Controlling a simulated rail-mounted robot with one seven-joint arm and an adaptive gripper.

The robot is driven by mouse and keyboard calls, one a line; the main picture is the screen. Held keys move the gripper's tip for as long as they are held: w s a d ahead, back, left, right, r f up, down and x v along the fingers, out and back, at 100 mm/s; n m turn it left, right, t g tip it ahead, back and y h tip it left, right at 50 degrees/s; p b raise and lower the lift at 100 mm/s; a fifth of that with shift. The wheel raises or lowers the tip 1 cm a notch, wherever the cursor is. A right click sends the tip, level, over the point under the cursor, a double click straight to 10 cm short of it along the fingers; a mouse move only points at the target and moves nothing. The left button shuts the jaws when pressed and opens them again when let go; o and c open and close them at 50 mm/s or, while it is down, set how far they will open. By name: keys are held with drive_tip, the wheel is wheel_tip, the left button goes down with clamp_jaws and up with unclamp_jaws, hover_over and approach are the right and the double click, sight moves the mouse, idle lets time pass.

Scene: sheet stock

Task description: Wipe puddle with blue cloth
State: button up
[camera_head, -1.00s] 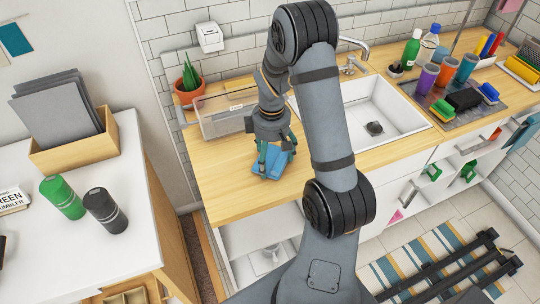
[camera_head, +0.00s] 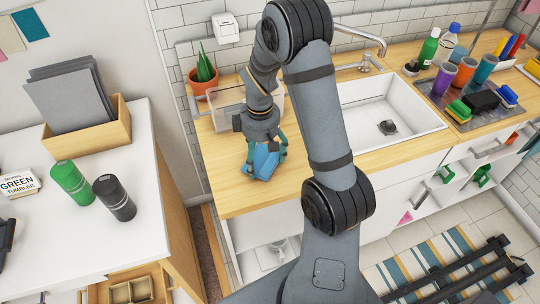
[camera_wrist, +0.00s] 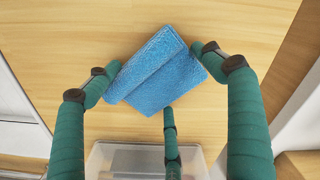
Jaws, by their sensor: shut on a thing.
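The blue cloth (camera_head: 263,163) is between the fingers of my gripper (camera_head: 266,155), over the wooden counter (camera_head: 225,200) left of the sink. In the wrist view the cloth (camera_wrist: 160,72) is folded, with a rolled upper edge. The green fingers of my gripper (camera_wrist: 155,78) close around it from left, right and below. I cannot tell whether the cloth touches the counter. No puddle can be made out in either view; the cloth and arm hide part of the counter.
A clear bin (camera_head: 228,108) and a potted plant (camera_head: 203,76) stand behind my gripper. The sink (camera_head: 385,110) lies to the right, with cups, bottles and sponges beyond it. The counter's front edge is close to the cloth. A white table (camera_head: 125,190) stands at left.

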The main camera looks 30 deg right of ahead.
sight(265, 152)
drive_tip(key=shift+w+a, duration=0.2)
drive_tip(key=shift+a, duration=1)
drive_tip(key=shift+w+d+p, duration=0.15)
drive_tip(key=shift+w+d, duration=0.2)
drive_tip(key=shift+d, duration=0.5)
drive_tip(key=shift+w+d+p, duration=0.2)
drive_tip(key=shift+w+d, duration=0.2)
drive_tip(key=shift+d, duration=0.5)
drive_tip(key=shift+w+d+p, duration=0.15)
drive_tip(key=shift+w+d, duration=0.2)
drive_tip(key=shift+d, duration=0.5)
drive_tip(key=shift+r, duration=0.15)
wheel_tip(265, 152, up, 7)
drive_tip(key=p, duration=0.5)
drive_tip(key=shift+p, duration=0.35)
